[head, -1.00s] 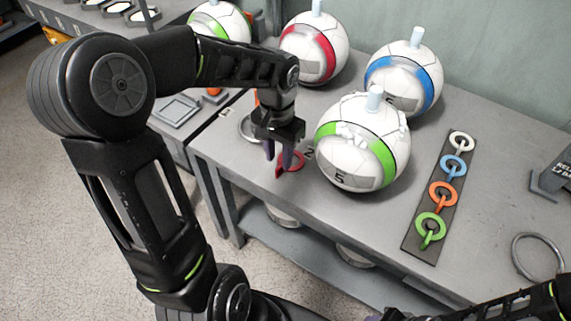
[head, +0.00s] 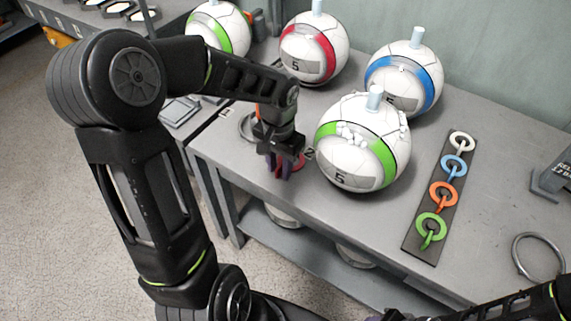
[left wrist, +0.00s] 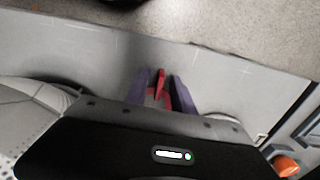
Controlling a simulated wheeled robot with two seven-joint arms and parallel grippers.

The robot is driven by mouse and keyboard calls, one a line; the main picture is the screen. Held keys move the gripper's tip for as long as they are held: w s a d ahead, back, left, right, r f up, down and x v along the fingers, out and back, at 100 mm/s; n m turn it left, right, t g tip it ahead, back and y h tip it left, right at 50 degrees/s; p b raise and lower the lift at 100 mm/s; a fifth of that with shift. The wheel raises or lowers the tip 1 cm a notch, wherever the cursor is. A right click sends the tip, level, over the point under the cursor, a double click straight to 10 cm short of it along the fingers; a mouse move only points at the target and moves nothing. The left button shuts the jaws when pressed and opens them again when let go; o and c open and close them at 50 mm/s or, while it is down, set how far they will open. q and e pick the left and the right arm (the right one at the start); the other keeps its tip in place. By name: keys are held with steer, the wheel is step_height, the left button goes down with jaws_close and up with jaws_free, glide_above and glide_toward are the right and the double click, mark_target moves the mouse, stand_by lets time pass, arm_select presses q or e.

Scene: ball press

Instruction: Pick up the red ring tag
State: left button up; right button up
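The red ring tag (head: 299,162) lies at the table's front edge, left of the nearest white ball with a green band. My left gripper (head: 281,172) points down at it, its purple fingers close together. The ring part is mostly hidden by the gripper. My right gripper (head: 378,316) shows only as a sliver at the bottom edge; its fingers cannot be made out.
The green-banded ball (head: 350,165) stands close right of the left gripper. Balls with red (head: 302,62), blue (head: 388,95) and green (head: 204,40) bands stand behind. A dark strip (head: 420,240) holds white, blue, orange and green ring tags. A metal ring (head: 514,252) lies right.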

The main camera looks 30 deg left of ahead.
mark_target(279, 166)
arm_select(q)
jaws_close()
steer(key=shift+r, duration=0.15)
stand_by(0.4)
step_height(279, 166, up, 10)
steer(key=shift+f+p, duration=0.1)
steer(key=shift+p, duration=0.35)
stand_by(0.5)
